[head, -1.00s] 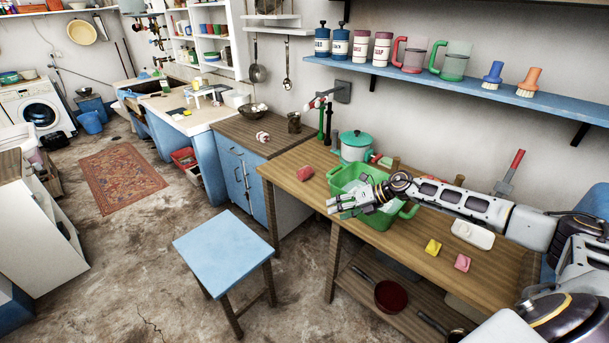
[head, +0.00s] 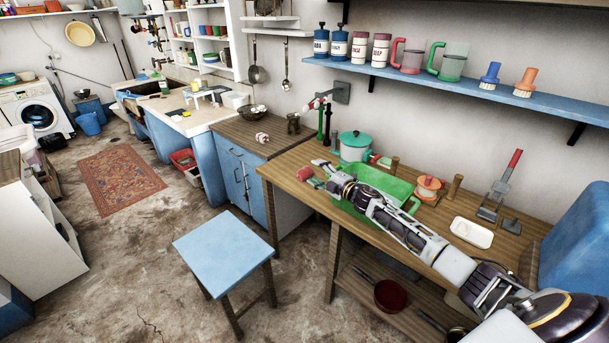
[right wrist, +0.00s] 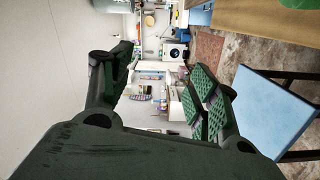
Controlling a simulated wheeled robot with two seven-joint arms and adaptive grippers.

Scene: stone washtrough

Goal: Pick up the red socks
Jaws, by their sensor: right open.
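A small red bundle that looks like the red socks (head: 304,173) lies on the wooden worktable (head: 284,181), left of the green tub (head: 390,181). My right gripper (head: 315,173) reaches in from the right across the tub, its fingertips close beside the red bundle in the picture. I cannot tell whether they touch. It is open, and the right wrist view shows its fingers (right wrist: 165,78) apart with nothing between them. I do not make out the red bundle in that wrist view. My left gripper is not in view.
A teal-lidded pot (head: 354,147) stands behind the tub, with an orange pot (head: 430,188) to the right. A white dish (head: 471,233) lies farther right. A red-and-white bundle (head: 262,137) sits on the counter. A blue stool (head: 222,251) stands in front.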

